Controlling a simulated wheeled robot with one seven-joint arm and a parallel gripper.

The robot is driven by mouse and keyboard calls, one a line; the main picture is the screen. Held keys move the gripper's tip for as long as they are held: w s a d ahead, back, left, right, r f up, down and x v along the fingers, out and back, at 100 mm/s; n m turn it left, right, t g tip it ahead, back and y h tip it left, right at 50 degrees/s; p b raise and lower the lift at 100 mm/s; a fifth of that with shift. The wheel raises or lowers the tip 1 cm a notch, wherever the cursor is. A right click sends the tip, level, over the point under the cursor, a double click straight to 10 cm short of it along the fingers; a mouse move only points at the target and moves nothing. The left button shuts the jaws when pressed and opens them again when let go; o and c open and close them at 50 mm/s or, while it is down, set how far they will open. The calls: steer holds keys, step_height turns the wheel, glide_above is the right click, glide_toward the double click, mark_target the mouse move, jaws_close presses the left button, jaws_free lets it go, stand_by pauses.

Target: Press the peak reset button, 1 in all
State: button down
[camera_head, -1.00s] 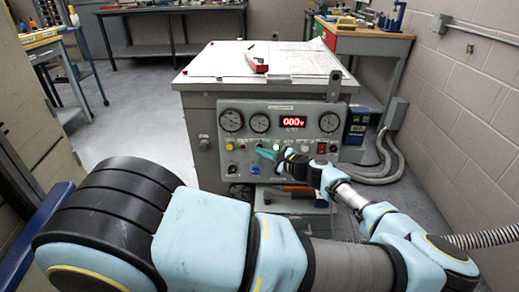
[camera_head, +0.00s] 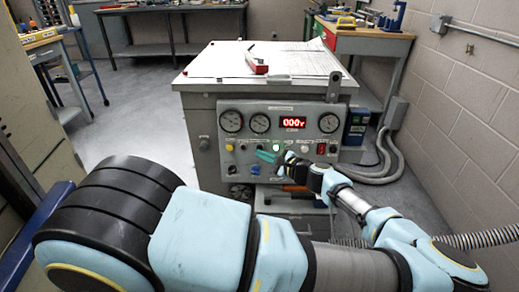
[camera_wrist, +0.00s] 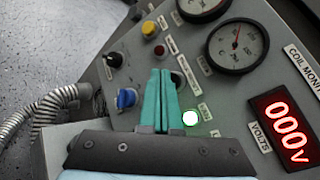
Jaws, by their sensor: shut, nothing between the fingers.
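The grey control panel (camera_head: 216,166) carries several small buttons and knobs. Their labels are too small to read, so I cannot tell which is the peak reset button. In the wrist view are a yellow button (camera_wrist: 149,27), a small red button (camera_wrist: 160,51) and a green-ringed button with a bright white centre (camera_wrist: 190,118). My gripper (camera_wrist: 160,72) is shut and empty, its teal fingers together. Its tips point at the panel, below the red button and left of a dark round control (camera_wrist: 177,78), which they partly hide. My gripper also shows in the head view (camera_head: 259,153). I cannot tell whether it touches the panel.
A red display (camera_head: 293,122) reads 000 beside round gauges (camera_head: 232,121). A blue knob (camera_wrist: 126,98) and a black knob (camera_wrist: 113,60) stick out near the fingers. A brick wall (camera_head: 480,100) and grey conduits (camera_head: 385,165) bound the right side.

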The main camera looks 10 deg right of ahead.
steer(key=shift+s+a+r+p, duration=0.15)
steer(key=shift+s+p, duration=0.1)
steer(key=shift+s, duration=0.55)
steer(key=shift+s+a+r+p, duration=0.15)
steer(key=shift+s+p, duration=0.1)
steer(key=shift+s, duration=0.55)
steer(key=shift+s+a+r+p, duration=0.15)
steer(key=shift+s+p, duration=0.1)
steer(key=shift+s, duration=0.55)
steer(key=shift+a, duration=0.1)
steer(key=s+a+f+n+g+p, duration=0.1)
steer(key=s+a+n+g, duration=0.25)
steer(key=a+g, duration=0.2)
steer(key=s+a+f+n+g+p, duration=0.1)
steer(key=s+a+n+g, duration=0.25)
steer(key=a, duration=0.35)
steer(key=s+r+n+g+h+p, duration=0.2)
steer(key=s+r+n+g+h, duration=0.1)
steer(key=s+r+n+g, duration=0.2)
steer(key=a+r+n+t+h+p, duration=0.1)
steer(key=a+r+n+h, duration=0.1)
steer(key=r, duration=0.9)
steer(key=a+r+n+t+h+p, duration=0.1)
steer(key=r+n+h, duration=0.3)
steer(key=r, duration=0.8)
steer(key=shift+w+a+r+n+t+p, duration=0.15)
steer(key=shift+a+r+n+t+p, duration=0.2)
steer(key=shift+a+n+p, duration=0.35)
